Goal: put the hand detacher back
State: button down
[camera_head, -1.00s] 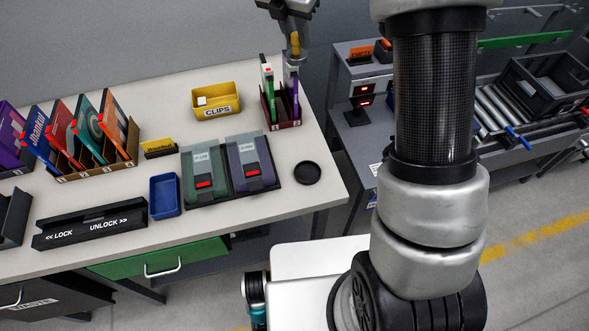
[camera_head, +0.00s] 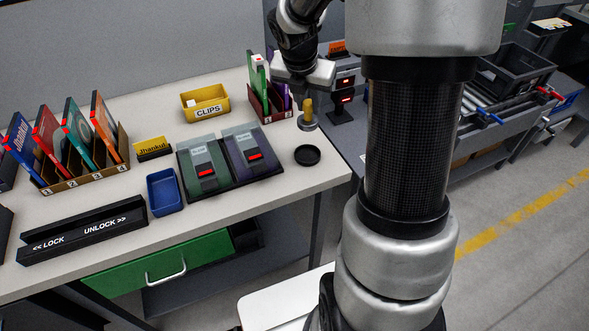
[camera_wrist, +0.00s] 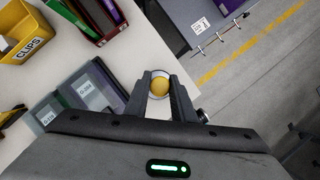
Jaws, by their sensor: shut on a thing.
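The hand detacher (camera_head: 308,108) has a yellow grip and a round grey base. My gripper (camera_head: 307,98) is shut on its grip and holds it upright, apparently above the table near its right edge. In the wrist view the yellow top of the detacher (camera_wrist: 159,86) shows between the two fingers (camera_wrist: 162,95); its lower part is mostly hidden. A round black dish (camera_head: 307,155) lies empty on the table, lower in the head view than the detacher and apart from it.
Left of the dish is a black tray with a green and a purple device (camera_head: 247,150). A dark red rack (camera_head: 268,112) with upright cases stands close behind my gripper. A yellow clips bin (camera_head: 205,103) and a blue bin (camera_head: 163,192) are farther left.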

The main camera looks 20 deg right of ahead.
jog(key=shift+s+f, duration=0.3)
notch_tip(320, 180, down, 10)
jog(key=b, duration=0.3)
jog(key=c, duration=1.5)
grip_release()
jog(key=shift+s+f, duration=0.1)
jog(key=shift+f, duration=0.05)
